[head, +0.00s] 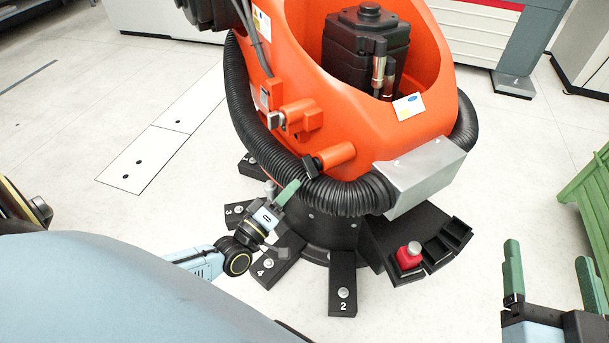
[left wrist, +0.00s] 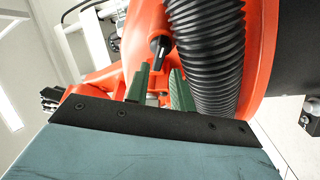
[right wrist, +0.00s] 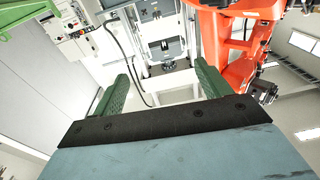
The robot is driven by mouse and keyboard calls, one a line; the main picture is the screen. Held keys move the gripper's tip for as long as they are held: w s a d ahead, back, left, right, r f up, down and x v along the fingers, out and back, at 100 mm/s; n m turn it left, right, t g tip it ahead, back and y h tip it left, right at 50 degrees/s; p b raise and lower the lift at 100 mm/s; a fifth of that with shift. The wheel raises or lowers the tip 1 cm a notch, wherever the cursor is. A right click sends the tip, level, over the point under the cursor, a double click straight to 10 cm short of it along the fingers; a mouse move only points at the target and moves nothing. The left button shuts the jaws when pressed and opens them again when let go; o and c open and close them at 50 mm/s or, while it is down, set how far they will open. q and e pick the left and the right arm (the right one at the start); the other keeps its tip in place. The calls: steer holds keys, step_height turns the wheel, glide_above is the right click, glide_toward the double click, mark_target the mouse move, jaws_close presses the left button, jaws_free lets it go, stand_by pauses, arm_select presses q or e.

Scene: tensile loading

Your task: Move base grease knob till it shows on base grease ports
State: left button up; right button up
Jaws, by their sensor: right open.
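The orange machine base (head: 345,110) has two stubby fittings on its near side. The lower fitting ends in a black knob (head: 310,168), which I take for the base grease knob; it also shows in the left wrist view (left wrist: 160,46). My left gripper (head: 287,194) is just below that knob, beside the black ribbed hose. Its green fingers (left wrist: 160,88) stand partly apart with nothing seen between them, and the knob is beyond their tips. My right gripper (head: 550,270) is open and empty at the right. I cannot make out any port marking.
The ribbed hose (head: 340,197) wraps the base close to my left fingers. Numbered black feet (head: 342,285) spread out below. A red knob-like part (head: 409,257) sits in a black tray at the right. A green crate (head: 588,200) stands at the right edge.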

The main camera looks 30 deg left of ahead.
mark_target(314, 165)
arm_select(q)
steer(key=b+x, duration=0.1)
steer(key=x, duration=0.3)
steer(key=shift+w, duration=0.35)
steer(key=shift+w+d+r, duration=0.15)
steer(key=shift+w+r, duration=0.1)
steer(key=shift+w, duration=0.35)
arm_select(e)
step_height(314, 165, up, 6)
steer(key=s+t+y, duration=0.1)
steer(key=t+y, duration=0.1)
steer(key=t, duration=0.2)
steer(key=shift+s+a, duration=0.3)
steer(key=shift+s, duration=0.05)
arm_select(q)
jaws_close()
